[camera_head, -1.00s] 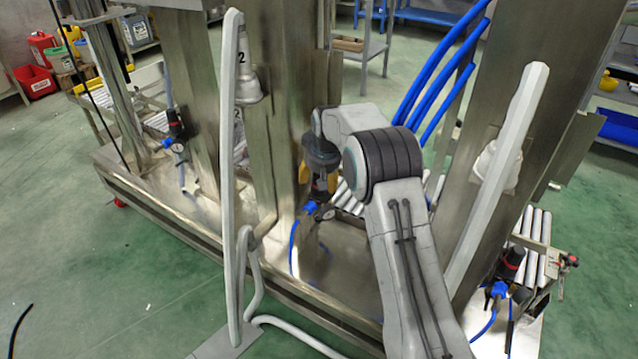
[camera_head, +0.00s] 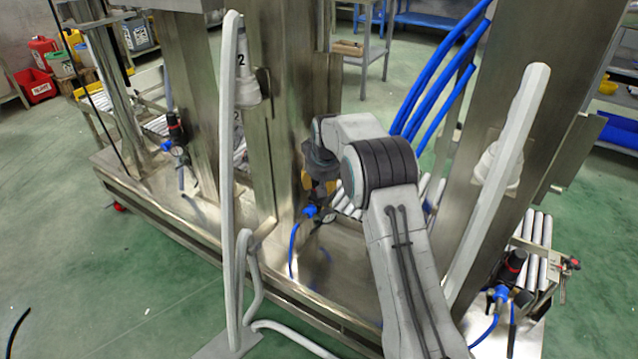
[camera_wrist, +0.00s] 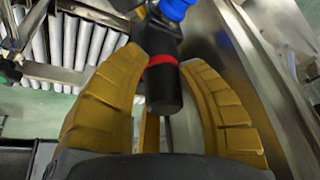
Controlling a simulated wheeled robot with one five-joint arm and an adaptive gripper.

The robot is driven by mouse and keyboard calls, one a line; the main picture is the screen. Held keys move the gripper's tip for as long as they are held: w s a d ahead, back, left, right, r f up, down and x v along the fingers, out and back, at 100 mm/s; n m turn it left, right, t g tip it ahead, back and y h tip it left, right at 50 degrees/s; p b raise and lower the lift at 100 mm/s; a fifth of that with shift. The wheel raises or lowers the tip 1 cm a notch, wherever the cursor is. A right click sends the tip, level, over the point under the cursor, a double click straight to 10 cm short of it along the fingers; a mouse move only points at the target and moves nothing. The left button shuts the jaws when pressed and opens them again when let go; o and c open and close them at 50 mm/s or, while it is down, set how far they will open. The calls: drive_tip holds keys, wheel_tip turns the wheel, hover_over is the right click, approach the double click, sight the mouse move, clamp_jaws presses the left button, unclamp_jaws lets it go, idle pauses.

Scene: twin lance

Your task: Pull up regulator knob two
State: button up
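Regulator knob two, a black cylinder with a red ring (camera_wrist: 163,90), stands between the yellow fingers of my gripper (camera_wrist: 161,58) in the wrist view. The fingers curve in on both sides of it, near the red ring. Narrow gaps show beside the knob's end, so the gripper looks open around it. Blue fitting (camera_wrist: 176,8) lies beyond the knob. In the head view my gripper (camera_head: 318,188) is over the middle regulator, right of the post marked 2. The gripper mostly hides that knob there; its blue fitting (camera_head: 310,211) shows below.
Another regulator (camera_head: 174,128) stands at left and a third (camera_head: 513,264) at right. Steel columns rise around my arm. A pale upright tube (camera_head: 228,170) is at left and a slanted one (camera_head: 497,185) at right. Blue hoses (camera_head: 436,80) hang behind. White rollers (camera_head: 535,235) lie low.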

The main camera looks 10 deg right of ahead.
clamp_jaws()
drive_tip(key=shift+a+r+p, duration=0.1)
drive_tip(key=shift+r+p, duration=0.55)
drive_tip(key=shift+p, duration=0.35)
drive_tip(key=shift+f, duration=0.1)
drive_tip(key=shift+o, duration=1.9)
unclamp_jaws()
drive_tip(key=shift+s+a, duration=0.1)
drive_tip(key=shift+o, duration=1.4)
drive_tip(key=v, duration=1.2)
